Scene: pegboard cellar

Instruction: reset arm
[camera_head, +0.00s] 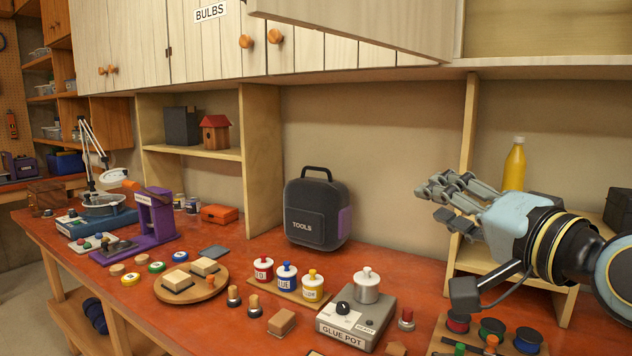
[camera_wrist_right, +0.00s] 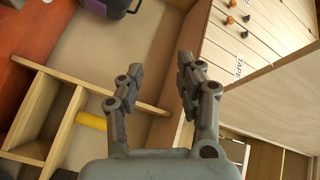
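My right gripper (camera_head: 444,204) is raised above the right side of the red bench, in front of the shelf opening under the wall cabinets. Its fingers point left in the head view. In the right wrist view my right gripper (camera_wrist_right: 158,76) has its two fingers apart, with nothing between them. My left arm and gripper do not show in either view.
A yellow bottle (camera_head: 514,165) stands on a shelf behind my right gripper. An open cabinet door (camera_head: 360,22) hangs above. Below are a glue pot (camera_head: 358,312), a grey tools bag (camera_head: 317,210), a round wooden board (camera_head: 215,285) and colored spools (camera_head: 491,329).

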